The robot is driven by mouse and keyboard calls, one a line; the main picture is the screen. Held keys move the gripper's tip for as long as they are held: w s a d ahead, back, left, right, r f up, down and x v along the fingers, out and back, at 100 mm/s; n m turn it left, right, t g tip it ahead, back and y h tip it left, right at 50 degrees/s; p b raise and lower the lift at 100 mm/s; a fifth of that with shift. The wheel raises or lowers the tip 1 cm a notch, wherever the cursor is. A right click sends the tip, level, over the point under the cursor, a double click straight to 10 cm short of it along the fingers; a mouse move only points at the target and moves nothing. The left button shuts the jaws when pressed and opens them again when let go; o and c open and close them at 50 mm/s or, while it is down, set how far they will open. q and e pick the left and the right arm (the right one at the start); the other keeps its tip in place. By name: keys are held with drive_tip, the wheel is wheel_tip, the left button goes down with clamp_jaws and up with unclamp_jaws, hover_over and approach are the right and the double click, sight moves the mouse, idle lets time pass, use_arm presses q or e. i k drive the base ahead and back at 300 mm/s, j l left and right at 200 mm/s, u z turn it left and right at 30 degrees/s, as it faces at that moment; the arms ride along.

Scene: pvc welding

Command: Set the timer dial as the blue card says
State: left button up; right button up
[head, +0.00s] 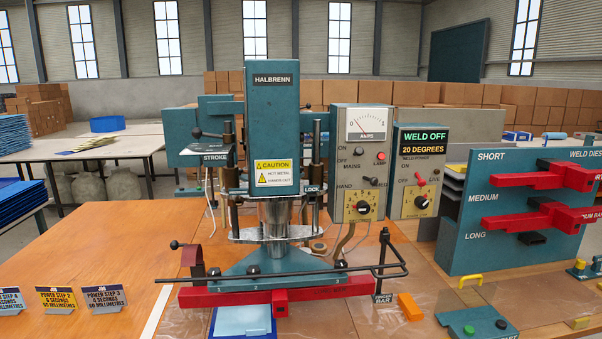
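Small job cards stand on the wooden table at the lower left. A blue card (106,299) seems to read power step 3, 6 seconds, 60 millimetres, in small print. A pale blue card (8,301) is cut off by the left edge. The machine's grey panel has a black knob on a yellow scale (363,207), which looks like the timer dial; its lettering and pointer are too small to read surely. A similar knob (421,202) is on the box to its right, under "WELD OFF, 20 DEGREES". Neither gripper is in view.
A yellow card (57,299) stands between the other cards. The teal press (272,130) has a red bar (230,297) and a long black rod (290,274) in front. A die rack (490,235) and a button box (476,325) are at right. The left table is mostly clear.

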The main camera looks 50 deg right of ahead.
sight(362, 206)
drive_tip(key=z, duration=1.95)
